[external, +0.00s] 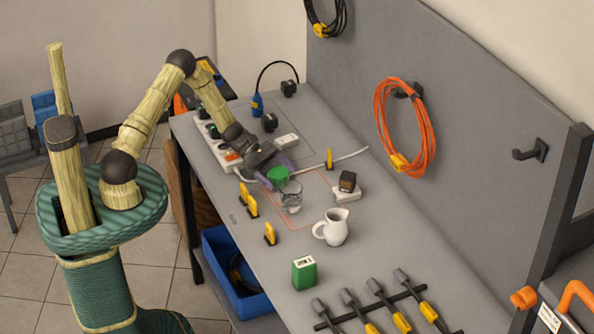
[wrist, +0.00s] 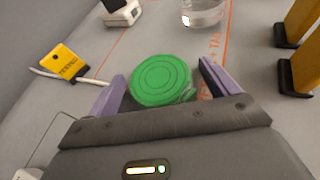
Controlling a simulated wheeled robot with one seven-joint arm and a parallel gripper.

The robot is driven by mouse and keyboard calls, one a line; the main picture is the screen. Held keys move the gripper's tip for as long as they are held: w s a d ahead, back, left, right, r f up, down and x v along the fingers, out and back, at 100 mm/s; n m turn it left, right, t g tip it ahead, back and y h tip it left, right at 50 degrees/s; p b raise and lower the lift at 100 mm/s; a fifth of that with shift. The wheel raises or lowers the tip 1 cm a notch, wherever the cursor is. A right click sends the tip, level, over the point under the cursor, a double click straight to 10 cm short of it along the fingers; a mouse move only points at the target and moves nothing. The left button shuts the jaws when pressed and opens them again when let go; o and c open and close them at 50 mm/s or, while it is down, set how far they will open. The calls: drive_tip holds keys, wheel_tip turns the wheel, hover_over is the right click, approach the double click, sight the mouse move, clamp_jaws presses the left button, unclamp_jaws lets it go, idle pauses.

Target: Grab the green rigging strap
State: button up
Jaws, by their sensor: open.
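The green rigging strap (wrist: 160,80) is a flat round coil with ring ridges, in the middle of the wrist view. In the external view the green coil (external: 278,175) lies on the grey bench near the glass. My gripper (wrist: 158,88) is open, with one purple finger on each side of the coil in the picture. In the external view my gripper (external: 272,171) is low over the bench at the coil. I cannot tell whether the fingers touch it. Something clear shows at the coil's right edge in the wrist view.
A glass (external: 291,196) stands close beside the coil. A white pitcher (external: 333,227), yellow tags (external: 248,202), a white cable (external: 335,156) and a green box (external: 304,273) are also on the bench. An orange cable coil (external: 379,130) hangs on the back panel.

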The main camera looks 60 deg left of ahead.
sight(277, 172)
idle(0.3)
drive_tip(key=c, duration=1.1)
drive_tip(key=shift+r, duration=0.15)
wheel_tip(277, 172, up, 10)
drive_tip(key=shift+f+b, duration=0.15)
drive_tip(key=shift+b, duration=0.25)
drive_tip(key=shift+c, duration=0.3)
